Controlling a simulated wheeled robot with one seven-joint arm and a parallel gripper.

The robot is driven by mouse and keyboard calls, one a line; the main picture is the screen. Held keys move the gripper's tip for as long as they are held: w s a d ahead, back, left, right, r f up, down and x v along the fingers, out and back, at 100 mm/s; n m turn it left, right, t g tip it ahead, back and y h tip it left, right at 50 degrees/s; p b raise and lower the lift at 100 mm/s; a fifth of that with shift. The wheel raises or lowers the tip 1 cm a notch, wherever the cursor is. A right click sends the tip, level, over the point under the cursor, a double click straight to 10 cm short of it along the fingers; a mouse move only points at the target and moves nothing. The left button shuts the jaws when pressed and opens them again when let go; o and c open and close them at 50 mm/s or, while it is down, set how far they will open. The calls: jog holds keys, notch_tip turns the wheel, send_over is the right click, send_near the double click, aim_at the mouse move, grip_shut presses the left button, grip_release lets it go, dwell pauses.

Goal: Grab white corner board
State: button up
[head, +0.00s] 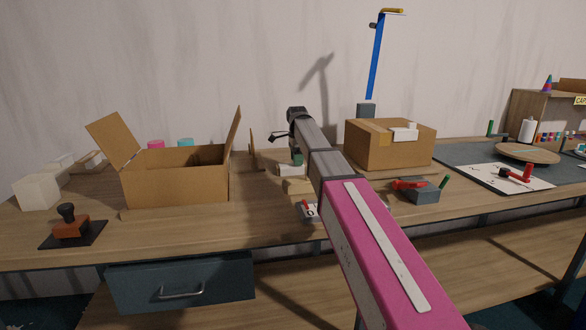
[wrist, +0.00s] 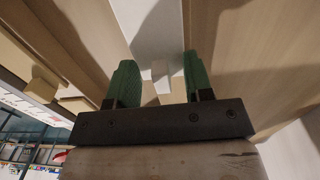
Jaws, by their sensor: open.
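A white board (wrist: 148,32) shows in the wrist view, running from the top edge down toward my gripper, with a small pale block-like end at its lower side. My gripper (wrist: 157,62) has two green fingers spread apart, one on each side of this white piece, with gaps visible to the fingers. I cannot tell how deep the board lies between them. In the head view my gripper (head: 297,159) is mostly hidden behind my arm, low over the bench, with a bit of green showing. The board is not clearly seen there.
An open cardboard box (head: 175,187) stands left of my gripper, and a closed carton (head: 390,148) stands right. A stamp (head: 70,222) sits front left. A grey block with a red item (head: 420,193) lies right on the wooden bench (head: 260,222). A wall is behind.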

grip_shut()
jog(key=shift+r, duration=0.15)
